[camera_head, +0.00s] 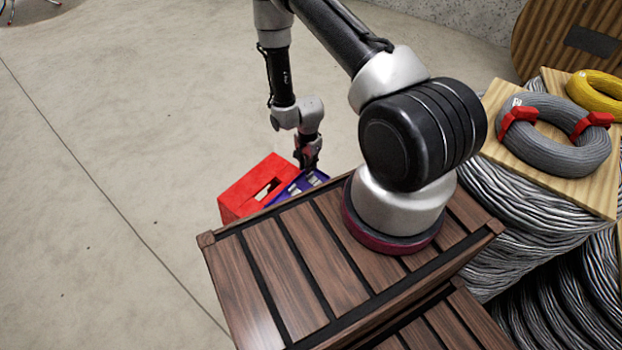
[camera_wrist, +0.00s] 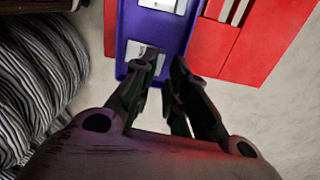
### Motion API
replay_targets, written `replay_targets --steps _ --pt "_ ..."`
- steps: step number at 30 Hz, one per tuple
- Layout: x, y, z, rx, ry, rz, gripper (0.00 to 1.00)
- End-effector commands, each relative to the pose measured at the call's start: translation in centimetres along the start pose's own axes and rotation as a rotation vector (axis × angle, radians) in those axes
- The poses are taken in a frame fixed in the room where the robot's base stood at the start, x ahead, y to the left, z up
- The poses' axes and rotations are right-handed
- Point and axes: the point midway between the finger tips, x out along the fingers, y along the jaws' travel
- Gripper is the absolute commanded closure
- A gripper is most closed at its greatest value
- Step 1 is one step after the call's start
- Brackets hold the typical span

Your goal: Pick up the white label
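In the wrist view, a white label (camera_wrist: 133,49) lies in a blue tray (camera_wrist: 122,25), partly hidden behind my fingers. A second white piece (camera_wrist: 163,5) lies farther up in the tray, cut by the top edge. My gripper (camera_wrist: 165,62) is over the near end of the tray, its fingertips apart with a gap between them. I cannot tell whether they touch the label. In the head view, my gripper (camera_head: 308,163) is above the blue tray (camera_head: 303,186), which holds small white pieces.
A red box (camera_head: 250,188) stands against the tray; it also shows in the wrist view (camera_wrist: 255,50). A brown slatted crate (camera_head: 280,270) is in front. Coiled grey cable (camera_wrist: 35,85) lies left in the wrist view. The floor at left (camera_head: 100,180) is clear.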

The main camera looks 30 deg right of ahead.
Motion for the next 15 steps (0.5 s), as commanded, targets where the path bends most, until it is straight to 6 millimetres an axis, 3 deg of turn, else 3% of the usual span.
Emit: replay_targets --steps 9,15 --pt "4.8 -0.1 0.1 -0.002 -0.001 0.002 0.85" --pt "5.9 -0.1 0.1 -0.002 0.0 0.001 0.85"
